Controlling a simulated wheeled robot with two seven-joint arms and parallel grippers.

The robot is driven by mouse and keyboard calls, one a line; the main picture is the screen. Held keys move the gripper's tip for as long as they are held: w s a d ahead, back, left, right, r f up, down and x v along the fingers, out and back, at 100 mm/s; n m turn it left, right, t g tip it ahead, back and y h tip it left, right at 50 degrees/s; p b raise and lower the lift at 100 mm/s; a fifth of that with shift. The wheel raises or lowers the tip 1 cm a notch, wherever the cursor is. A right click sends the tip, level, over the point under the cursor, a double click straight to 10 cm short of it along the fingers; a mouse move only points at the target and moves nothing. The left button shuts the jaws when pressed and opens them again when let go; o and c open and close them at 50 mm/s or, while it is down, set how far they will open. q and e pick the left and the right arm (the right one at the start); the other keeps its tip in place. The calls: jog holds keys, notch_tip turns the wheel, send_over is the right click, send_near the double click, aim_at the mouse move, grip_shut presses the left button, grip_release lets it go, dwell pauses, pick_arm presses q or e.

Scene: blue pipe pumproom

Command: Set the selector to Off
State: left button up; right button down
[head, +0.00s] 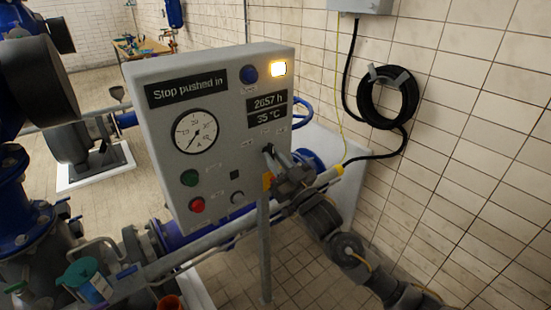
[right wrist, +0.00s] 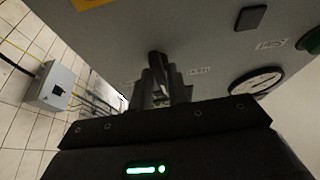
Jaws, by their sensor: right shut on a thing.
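The grey control panel (head: 222,165) stands in the middle of the head view. Its selector (head: 267,150) is a small dark knob on the right part of the face, low under the displays. Small labels sit around it, too small to read. My right gripper (head: 272,163) reaches in from the lower right and is shut on the selector, covering most of it. In the right wrist view the dark selector knob (right wrist: 157,62) shows between the fingers (right wrist: 162,82). I cannot tell which position it points to. My left gripper is not in view.
The panel has a sign reading "Stop pushed in" (head: 187,90), a lit lamp (head: 278,69), a gauge (head: 195,131), a green button (head: 190,177) and a red button (head: 197,205). Blue pipes lie below and behind. A coiled black hose (head: 388,97) hangs on the tiled wall.

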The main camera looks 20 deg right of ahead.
dwell(0.5)
jog(key=c, duration=1.5)
grip_release()
jog(key=shift+b+v, duration=2.25)
jog(key=shift+v, duration=3.15)
